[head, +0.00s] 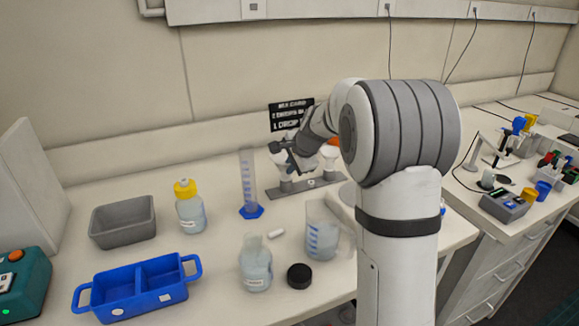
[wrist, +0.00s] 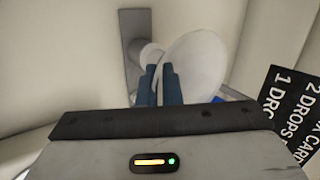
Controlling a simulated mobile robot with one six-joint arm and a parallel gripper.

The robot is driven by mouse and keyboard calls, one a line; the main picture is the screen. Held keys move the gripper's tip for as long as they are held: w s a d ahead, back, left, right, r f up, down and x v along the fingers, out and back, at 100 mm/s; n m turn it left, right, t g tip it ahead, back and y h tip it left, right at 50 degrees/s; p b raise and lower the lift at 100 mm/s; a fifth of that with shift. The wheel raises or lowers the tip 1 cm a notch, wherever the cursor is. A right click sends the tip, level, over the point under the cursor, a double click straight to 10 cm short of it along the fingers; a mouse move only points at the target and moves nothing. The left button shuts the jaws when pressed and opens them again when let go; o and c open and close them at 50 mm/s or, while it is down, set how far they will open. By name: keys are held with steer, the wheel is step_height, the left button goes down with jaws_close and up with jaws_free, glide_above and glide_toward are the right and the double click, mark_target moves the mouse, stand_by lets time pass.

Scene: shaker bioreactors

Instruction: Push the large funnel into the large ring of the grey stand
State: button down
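The grey stand (head: 305,186) stands near the back wall, and its long base plate also shows in the wrist view (wrist: 135,20). The large funnel (wrist: 200,62) shows in the wrist view as a wide pale oval, tilted beside the stand. My gripper (wrist: 159,68) is over its left edge, with two dark blue fingers close together and a narrow gap between them. Whether they grip the funnel or only touch it is unclear. In the head view my gripper (head: 288,152) is above the stand, between white funnel shapes. The ring is largely hidden.
A blue-based measuring cylinder (head: 249,190) stands just left of the stand. A beaker (head: 322,232), a bottle (head: 255,265) and a black cap (head: 299,276) are in front. A black sign (head: 290,115) is behind. Bare table lies between the cylinder and the yellow-capped bottle (head: 190,208).

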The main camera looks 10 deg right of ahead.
steer(key=shift+f, duration=0.25)
steer(key=c, duration=1.5)
jaws_free()
steer(key=shift+c, duration=0.2)
